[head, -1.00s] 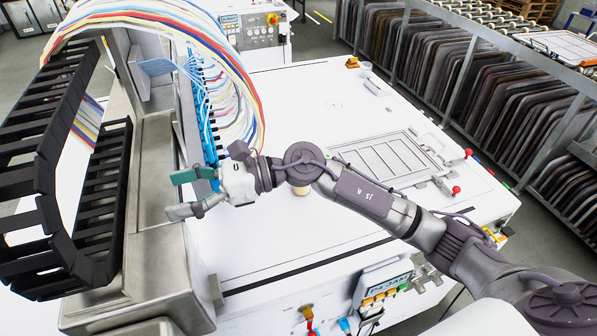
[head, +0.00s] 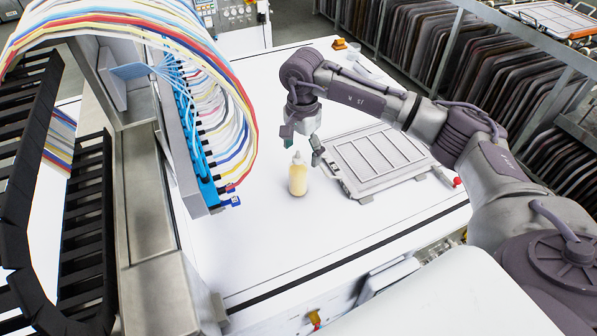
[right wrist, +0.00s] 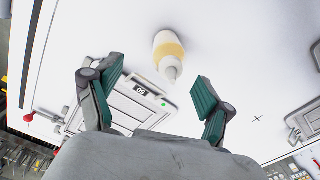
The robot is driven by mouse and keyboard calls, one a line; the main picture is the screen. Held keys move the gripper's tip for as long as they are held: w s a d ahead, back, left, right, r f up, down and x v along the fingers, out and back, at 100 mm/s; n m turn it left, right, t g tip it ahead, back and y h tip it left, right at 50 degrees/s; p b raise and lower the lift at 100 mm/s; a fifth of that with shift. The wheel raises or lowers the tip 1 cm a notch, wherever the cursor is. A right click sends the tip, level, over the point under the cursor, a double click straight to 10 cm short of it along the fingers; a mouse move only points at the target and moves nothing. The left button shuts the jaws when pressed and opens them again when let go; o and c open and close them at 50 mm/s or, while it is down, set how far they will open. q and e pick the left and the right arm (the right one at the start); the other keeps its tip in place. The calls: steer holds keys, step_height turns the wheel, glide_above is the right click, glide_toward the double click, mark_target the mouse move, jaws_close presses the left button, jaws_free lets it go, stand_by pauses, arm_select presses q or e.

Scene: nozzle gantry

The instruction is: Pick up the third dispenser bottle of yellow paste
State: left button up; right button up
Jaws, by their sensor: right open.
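One dispenser bottle of yellow paste (head: 298,177) stands upright on the white table, with a pale pointed nozzle on top. My right gripper (head: 302,150) is open and empty, pointing down just above and behind the bottle. In the right wrist view the bottle (right wrist: 170,54) lies beyond the gap between the open fingers of the right gripper (right wrist: 155,95), its nozzle pointing toward them. No contact with it shows. My left gripper is not in view.
A grey framed panel (head: 372,160) lies on the table right of the bottle. The nozzle gantry (head: 205,180) with blue fittings and coloured hoses stands close on the left. The white table (head: 270,245) is bare in front of the bottle.

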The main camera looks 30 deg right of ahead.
mark_target(298, 167)
steer(key=shift+w+f, duration=0.2)
steer(key=shift+f, duration=0.35)
steer(key=shift+w+f, duration=0.15)
steer(key=shift+f, duration=0.4)
steer(key=shift+w+a+f+p, duration=0.1)
steer(key=shift+f+p, duration=0.5)
steer(key=shift+p, duration=0.05)
steer(key=shift+w+a+f+p, duration=0.1)
steer(key=shift+f+p, duration=0.45)
steer(key=shift+p, duration=0.05)
step_height(298, 167, down, 2)
steer(key=shift+f, duration=0.2)
steer(key=shift+w+f, duration=0.15)
steer(key=shift+f, duration=0.2)
steer(key=shift+c, duration=0.6)
steer(key=c, duration=1.1)
steer(key=shift+r, duration=0.1)
steer(key=shift+c, duration=0.9)
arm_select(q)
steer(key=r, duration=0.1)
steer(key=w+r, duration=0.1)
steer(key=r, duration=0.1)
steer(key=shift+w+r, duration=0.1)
